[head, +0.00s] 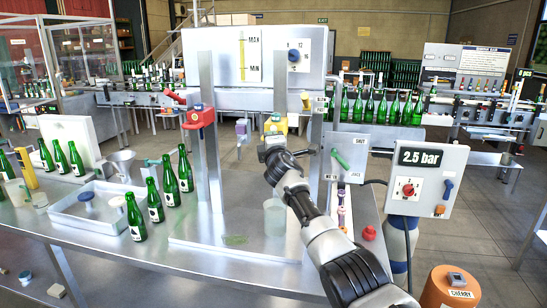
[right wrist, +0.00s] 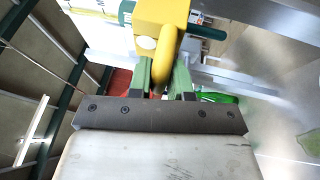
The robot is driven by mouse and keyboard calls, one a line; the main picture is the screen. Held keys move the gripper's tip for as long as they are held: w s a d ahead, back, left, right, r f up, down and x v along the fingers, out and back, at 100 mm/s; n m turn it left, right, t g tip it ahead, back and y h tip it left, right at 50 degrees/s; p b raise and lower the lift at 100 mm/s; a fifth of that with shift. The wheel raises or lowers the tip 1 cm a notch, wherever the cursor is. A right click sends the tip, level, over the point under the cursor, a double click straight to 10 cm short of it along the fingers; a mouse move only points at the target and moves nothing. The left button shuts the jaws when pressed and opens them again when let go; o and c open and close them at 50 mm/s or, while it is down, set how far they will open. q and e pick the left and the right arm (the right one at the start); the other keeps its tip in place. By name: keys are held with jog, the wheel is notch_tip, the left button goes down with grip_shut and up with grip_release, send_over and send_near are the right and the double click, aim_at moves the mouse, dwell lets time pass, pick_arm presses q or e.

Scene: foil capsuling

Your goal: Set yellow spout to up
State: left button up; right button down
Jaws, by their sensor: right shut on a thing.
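The yellow spout (head: 275,122) is mounted on the front of the steel filling frame. My right gripper (head: 270,143) is at it, reaching up from the lower right. In the right wrist view the yellow spout (right wrist: 163,22) has a curved yellow handle that runs down between my green fingertips (right wrist: 163,80). The fingers are shut on this handle. My gripper hides much of the spout in the head view, so I cannot tell its setting for sure. My left gripper is not in view.
A red spout (head: 199,118) and a purple one (head: 242,128) are on the same frame. A clear beaker (head: 274,217) stands below on the steel table. Green bottles (head: 170,181) stand at the left. A 2.5 bar panel (head: 421,178) is at the right.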

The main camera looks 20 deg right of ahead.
aim_at(268, 124)
notch_tip(268, 124, up, 3)
jog(key=shift+p, duration=0.55)
jog(key=shift+r, duration=0.25)
jog(key=c, duration=1.1)
grip_release()
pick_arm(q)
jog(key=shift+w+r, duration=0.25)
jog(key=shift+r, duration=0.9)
pick_arm(e)
jog(key=shift+f, duration=0.2)
jog(key=shift+f, duration=0.1)
